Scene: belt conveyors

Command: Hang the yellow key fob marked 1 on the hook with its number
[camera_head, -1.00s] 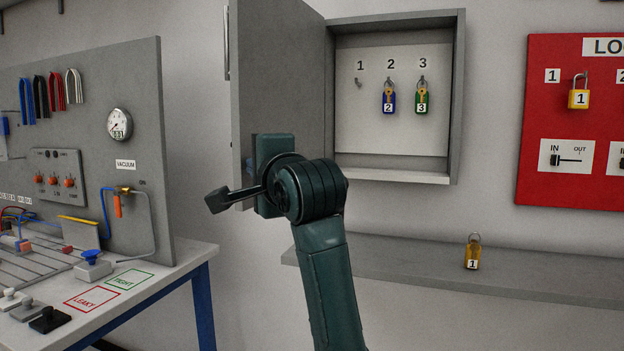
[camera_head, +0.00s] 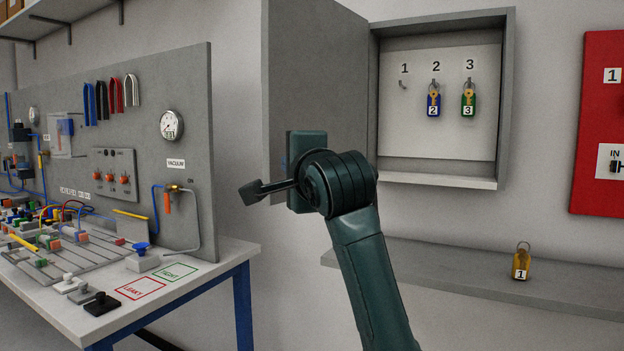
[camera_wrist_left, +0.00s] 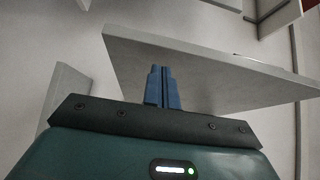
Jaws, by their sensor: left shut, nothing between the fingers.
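The yellow key fob marked 1 (camera_head: 521,262) stands on the grey shelf, its ring at the top, in the head view. The hook under number 1 (camera_head: 403,85) inside the open wall cabinet is empty. My left gripper (camera_wrist_left: 162,72) is shut and empty in the left wrist view, its blue fingers in front of a grey panel. In the head view its hand is beside the open cabinet door, left of the hooks and away from the fob; its fingertips are mostly hidden there. My right gripper is not in view.
A blue fob marked 2 (camera_head: 433,104) and a green fob marked 3 (camera_head: 468,104) hang in the cabinet (camera_head: 508,100). The open cabinet door (camera_head: 310,70) stands at its left. The shelf (camera_head: 450,268) is clear around the yellow fob. A cluttered workbench (camera_head: 200,285) stands at the left.

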